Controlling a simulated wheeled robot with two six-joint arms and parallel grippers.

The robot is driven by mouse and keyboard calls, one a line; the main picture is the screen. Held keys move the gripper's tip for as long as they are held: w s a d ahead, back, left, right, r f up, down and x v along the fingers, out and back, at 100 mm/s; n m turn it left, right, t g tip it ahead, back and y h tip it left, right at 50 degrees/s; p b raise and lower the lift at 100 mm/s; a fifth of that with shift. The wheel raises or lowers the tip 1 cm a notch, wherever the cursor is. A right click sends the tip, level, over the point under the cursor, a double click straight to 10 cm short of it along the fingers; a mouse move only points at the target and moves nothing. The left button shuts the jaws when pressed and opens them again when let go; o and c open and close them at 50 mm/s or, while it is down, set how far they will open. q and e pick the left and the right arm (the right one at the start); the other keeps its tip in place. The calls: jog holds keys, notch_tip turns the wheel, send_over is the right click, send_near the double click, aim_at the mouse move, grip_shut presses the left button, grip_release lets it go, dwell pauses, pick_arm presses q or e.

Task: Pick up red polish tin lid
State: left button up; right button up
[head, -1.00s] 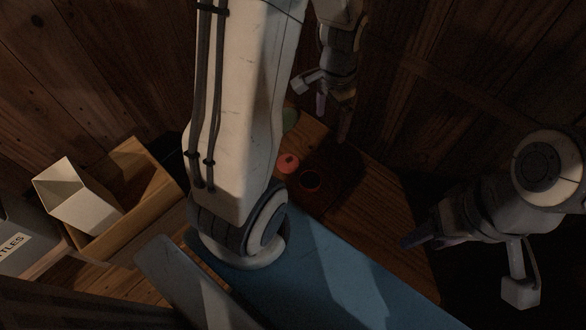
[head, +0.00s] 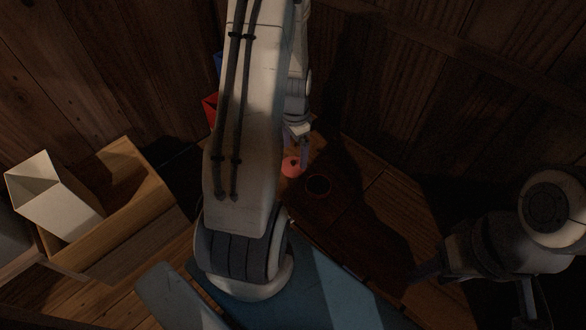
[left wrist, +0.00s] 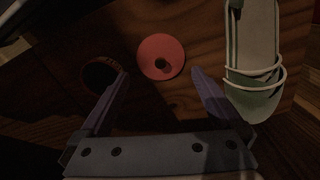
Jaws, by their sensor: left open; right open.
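The red polish tin lid (head: 291,168) is a flat red disc with a dark spot at its middle, lying on the wooden surface. In the left wrist view the lid (left wrist: 152,50) lies just beyond and between my left fingertips. My left gripper (head: 303,152) is open and empty, close above the lid; its two fingers (left wrist: 158,75) are spread wide. A dark round tin (head: 318,185) sits to the right of the lid in the head view; the left finger partly covers it (left wrist: 101,74) in the wrist view. My right gripper (head: 425,276) is open, off at the right.
A pale green sandal (left wrist: 251,75) lies right of the lid in the left wrist view. Red (head: 209,108) and blue (head: 218,66) things stand partly hidden behind my left arm. A wooden box (head: 128,205) with a white carton (head: 52,198) is at left. A blue mat (head: 330,285) lies in front.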

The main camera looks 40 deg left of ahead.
aim_at(295, 161)
pick_arm(q)
notch_tip(295, 161, down, 5)
jog(key=b, duration=0.3)
jog(key=shift+a, duration=0.1)
jog(key=shift+r, duration=0.15)
jog(key=shift+c, duration=0.3)
jog(key=c, duration=0.9)
